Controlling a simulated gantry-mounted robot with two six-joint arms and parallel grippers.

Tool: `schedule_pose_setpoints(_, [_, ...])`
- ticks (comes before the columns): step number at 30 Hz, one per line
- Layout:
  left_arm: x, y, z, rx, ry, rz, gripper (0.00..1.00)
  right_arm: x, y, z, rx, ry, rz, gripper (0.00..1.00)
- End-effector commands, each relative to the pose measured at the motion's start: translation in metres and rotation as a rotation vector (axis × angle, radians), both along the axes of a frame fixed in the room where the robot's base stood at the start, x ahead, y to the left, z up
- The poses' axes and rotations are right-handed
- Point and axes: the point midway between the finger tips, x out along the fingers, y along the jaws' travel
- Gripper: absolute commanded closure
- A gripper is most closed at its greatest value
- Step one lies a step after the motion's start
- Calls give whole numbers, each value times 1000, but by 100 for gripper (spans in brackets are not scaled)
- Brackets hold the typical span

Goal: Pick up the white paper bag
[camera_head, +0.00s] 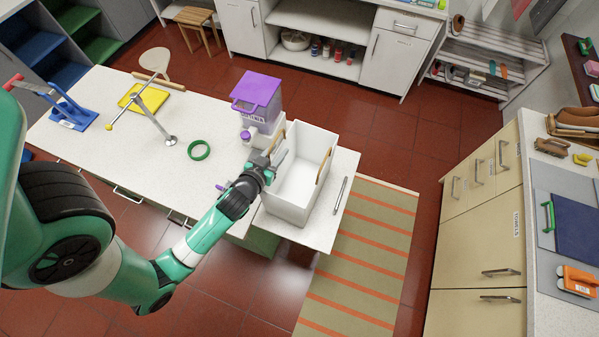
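The white paper bag appears to be the white, open-topped, box-shaped container (315,147) standing upright near the right end of the white counter. It has a tan handle on its left side and another on its right side, and looks empty inside. My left gripper (276,157) is at the bag's left rim, by the left handle. Its fingers are small and dark here, so I cannot tell whether they are open, shut or touching the handle. My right gripper is not in view.
A purple-lidded bin (257,92) and a white jug (262,133) stand just behind the bag. A green ring (199,150) lies left of my gripper. A thin metal tool (339,194) lies right of the bag. A striped rug (370,240) covers floor beside the counter.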

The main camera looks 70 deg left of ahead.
Motion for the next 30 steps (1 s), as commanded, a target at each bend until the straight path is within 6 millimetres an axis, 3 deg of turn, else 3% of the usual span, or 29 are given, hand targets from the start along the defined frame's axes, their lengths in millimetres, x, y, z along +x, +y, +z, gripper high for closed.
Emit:
schedule_pose_setpoints(4, [0, 0, 0, 0, 0, 0, 61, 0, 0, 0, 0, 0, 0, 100])
schedule_pose_setpoints(11, [0, 0, 0, 0, 0, 0, 100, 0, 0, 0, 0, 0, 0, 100])
schedule_pose_setpoints(30, [0, 0, 0, 0, 0, 0, 100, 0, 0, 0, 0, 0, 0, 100])
